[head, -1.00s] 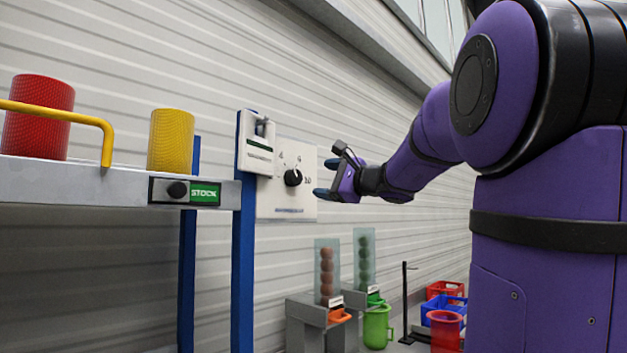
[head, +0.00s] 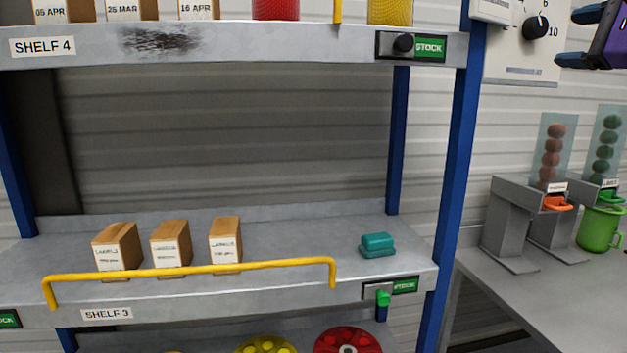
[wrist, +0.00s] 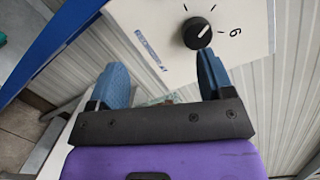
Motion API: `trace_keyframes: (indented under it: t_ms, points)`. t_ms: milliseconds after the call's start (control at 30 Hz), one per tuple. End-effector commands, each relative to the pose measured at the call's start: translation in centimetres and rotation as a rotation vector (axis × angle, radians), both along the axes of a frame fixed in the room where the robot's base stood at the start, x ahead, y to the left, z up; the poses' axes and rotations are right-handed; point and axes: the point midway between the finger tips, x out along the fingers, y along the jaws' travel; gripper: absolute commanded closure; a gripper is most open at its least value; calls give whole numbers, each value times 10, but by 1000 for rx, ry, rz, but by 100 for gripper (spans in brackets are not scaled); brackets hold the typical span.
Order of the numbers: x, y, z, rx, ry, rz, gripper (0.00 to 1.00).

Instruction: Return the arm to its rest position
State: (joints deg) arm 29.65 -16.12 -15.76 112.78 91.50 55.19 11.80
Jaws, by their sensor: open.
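My gripper (head: 592,40) shows at the top right edge of the head view, partly cut off, in front of the white dial panel (head: 505,65). In the wrist view my gripper (wrist: 160,88) has its two blue fingers spread apart with nothing between them. The black dial knob (wrist: 197,33) is just beyond the tip of the right finger there; whether they touch I cannot tell. The knob also shows in the head view (head: 535,27), a little left of the fingers. Most of my arm is outside the head view.
A blue-posted shelf rack (head: 465,130) fills the left and middle. Shelf 3 (head: 200,290) holds small boxes, a teal block (head: 377,245) and a yellow rail (head: 190,271). At right, a grey bench (head: 560,290) carries ball dispensers and a green mug (head: 598,230).

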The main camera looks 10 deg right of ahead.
Motion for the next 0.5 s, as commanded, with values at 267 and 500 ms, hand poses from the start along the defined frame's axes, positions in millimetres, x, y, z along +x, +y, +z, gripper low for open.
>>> trace_keyframes:
  t_ms: [267,500]
  points:
    - [-29,137,-97,-430,281,317,26]
    - [-91,210,-184,-905,453,592,26]
